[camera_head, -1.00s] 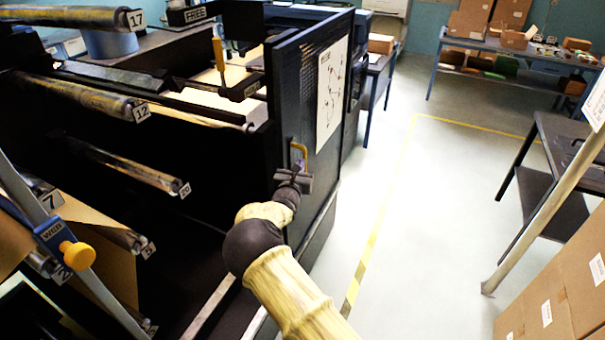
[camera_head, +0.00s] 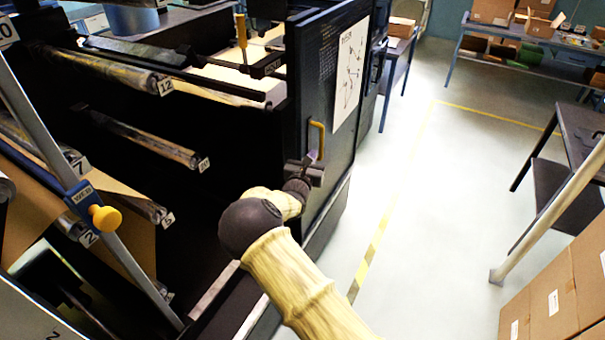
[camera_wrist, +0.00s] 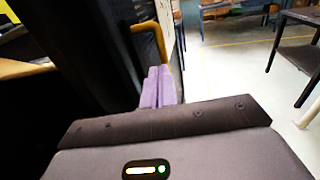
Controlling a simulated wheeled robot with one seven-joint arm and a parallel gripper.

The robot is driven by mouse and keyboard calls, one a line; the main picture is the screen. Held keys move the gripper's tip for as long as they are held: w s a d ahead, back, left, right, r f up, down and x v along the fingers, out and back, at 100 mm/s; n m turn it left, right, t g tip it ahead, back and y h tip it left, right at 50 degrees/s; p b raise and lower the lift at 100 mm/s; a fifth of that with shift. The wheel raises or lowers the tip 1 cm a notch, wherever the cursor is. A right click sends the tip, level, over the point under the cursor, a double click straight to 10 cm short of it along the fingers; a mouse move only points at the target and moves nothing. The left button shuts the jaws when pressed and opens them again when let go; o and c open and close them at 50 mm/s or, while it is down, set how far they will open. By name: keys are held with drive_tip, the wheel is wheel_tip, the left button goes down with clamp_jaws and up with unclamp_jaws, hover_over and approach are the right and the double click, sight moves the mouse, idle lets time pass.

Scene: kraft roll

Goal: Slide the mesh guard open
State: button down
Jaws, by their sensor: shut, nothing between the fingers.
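The mesh guard (camera_head: 338,148) is a dark upright panel on the near right side of the machine, with a white diagram sheet on it. Its yellow handle (camera_head: 320,128) is a vertical bar near the panel's left edge. My gripper (camera_head: 311,157) is at the handle's lower end, its fingers shut and empty. In the wrist view the purple fingers (camera_wrist: 158,86) point towards the handle (camera_wrist: 146,27) and overlap its lower part. I cannot tell whether they touch it. The guard's lower part is partly hidden behind my arm.
Numbered rollers (camera_head: 150,150) and a yellow knob (camera_head: 104,218) are at the left. Cardboard boxes (camera_head: 545,290) and a slanted pale post (camera_head: 550,200) stand at the right. The floor (camera_head: 430,230) right of the guard is clear, with a yellow line.

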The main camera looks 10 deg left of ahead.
drive_tip(key=s+b, duration=0.1)
drive_tip(key=s, duration=0.6)
drive_tip(key=shift+a+b, duration=0.25)
drive_tip(key=shift+b, duration=0.15)
drive_tip(key=shift+s, duration=0.15)
drive_tip(key=s+d+f+m+g+h, duration=0.1)
drive_tip(key=s+d+m+g+h, duration=0.3)
drive_tip(key=d, duration=0.5)
drive_tip(key=s+d+m+g+h, duration=0.1)
drive_tip(key=d+m+g, duration=0.2)
drive_tip(key=d+m, duration=0.5)
drive_tip(key=s+d+f+m+g+h, duration=0.1)
drive_tip(key=s+d+m+g+h, duration=0.25)
drive_tip(key=d, duration=0.65)
drive_tip(key=s+d+r+m+g+y, duration=0.2)
drive_tip(key=s+m+y, duration=0.3)
drive_tip(key=s+m, duration=0.5)
drive_tip(key=s+d+r+m+g+y, duration=0.1)
drive_tip(key=s+r+m+g+y, duration=0.1)
drive_tip(key=s+m, duration=0.7)
drive_tip(key=s+g+y, duration=0.1)
drive_tip(key=y, duration=0.1)
drive_tip(key=shift+d+r+m+y, duration=0.35)
